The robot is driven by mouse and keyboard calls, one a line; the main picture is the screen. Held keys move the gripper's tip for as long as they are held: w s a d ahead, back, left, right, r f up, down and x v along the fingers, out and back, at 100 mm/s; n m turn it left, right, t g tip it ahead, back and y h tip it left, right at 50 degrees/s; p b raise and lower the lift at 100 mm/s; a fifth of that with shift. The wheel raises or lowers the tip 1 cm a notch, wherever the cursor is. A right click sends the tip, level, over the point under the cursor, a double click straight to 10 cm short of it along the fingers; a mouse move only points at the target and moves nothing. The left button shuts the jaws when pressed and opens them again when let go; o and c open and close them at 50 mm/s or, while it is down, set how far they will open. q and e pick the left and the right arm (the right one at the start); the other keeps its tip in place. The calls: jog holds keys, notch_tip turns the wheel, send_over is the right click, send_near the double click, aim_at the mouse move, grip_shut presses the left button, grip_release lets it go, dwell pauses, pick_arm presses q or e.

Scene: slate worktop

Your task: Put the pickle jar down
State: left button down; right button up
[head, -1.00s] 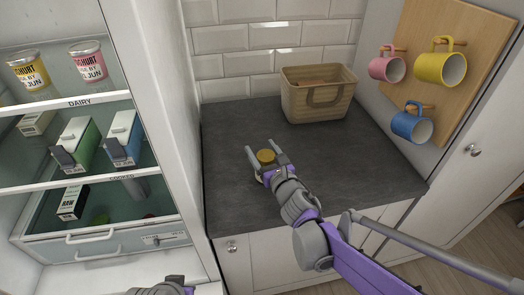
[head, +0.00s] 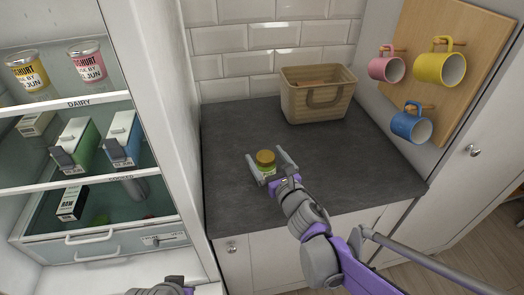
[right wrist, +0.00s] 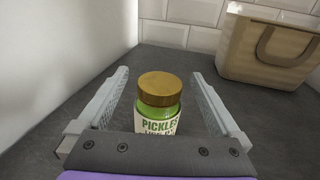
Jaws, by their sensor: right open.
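The pickle jar (head: 265,164) stands upright on the slate worktop (head: 300,190), with a gold lid and green contents. In the right wrist view the jar (right wrist: 159,104) shows its white label reading "PICKLES", its lower part hidden by my gripper's body. My right gripper (head: 267,160) is open, one finger on each side of the jar. In the right wrist view there is a gap between the jar and each finger of the gripper (right wrist: 160,95). My left gripper's fingers do not show; only a part of my left arm is at the bottom edge of the head view.
A woven basket (head: 318,95) stands at the back of the worktop. Pink, yellow and blue mugs hang on a wooden board (head: 440,40) at the right. An open fridge (head: 100,180) with yoghurts and cartons is at the left. The worktop around the jar is clear.

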jog(key=v, duration=0.8)
jog(key=shift+s+d, duration=0.1)
jog(key=shift+s, duration=0.15)
